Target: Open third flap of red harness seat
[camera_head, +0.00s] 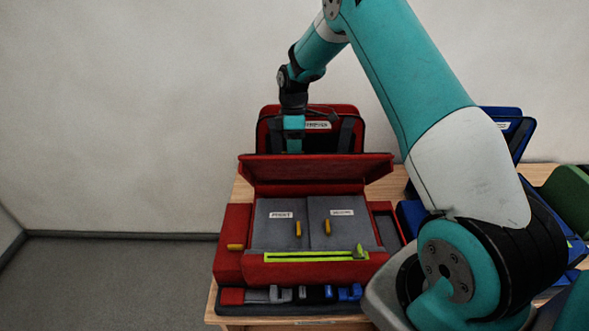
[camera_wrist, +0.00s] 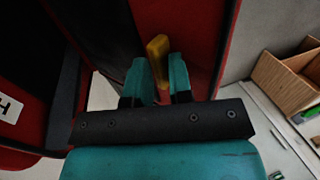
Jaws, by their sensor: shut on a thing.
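The red harness seat (camera_head: 228,265) stands on a wooden table. A broad red flap (camera_head: 320,171) is raised at a tilt across its middle, in front of my gripper (camera_head: 293,145). Two grey labelled flaps (camera_head: 278,225) lie flat before it, each with a yellow tab (camera_head: 298,229). A red back part (camera_head: 348,112) with a label and dark straps stands behind. In the wrist view my gripper (camera_wrist: 157,78) is shut on a yellow tab (camera_wrist: 157,47) at a red panel (camera_wrist: 195,30). In the head view the raised flap hides the fingertips and this tab.
A yellow-green bar (camera_head: 310,257) runs along the seat's front. A blue seat (camera_head: 505,118) stands at the right, partly hidden by my arm. The wrist view shows a wooden box (camera_wrist: 280,88) at right.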

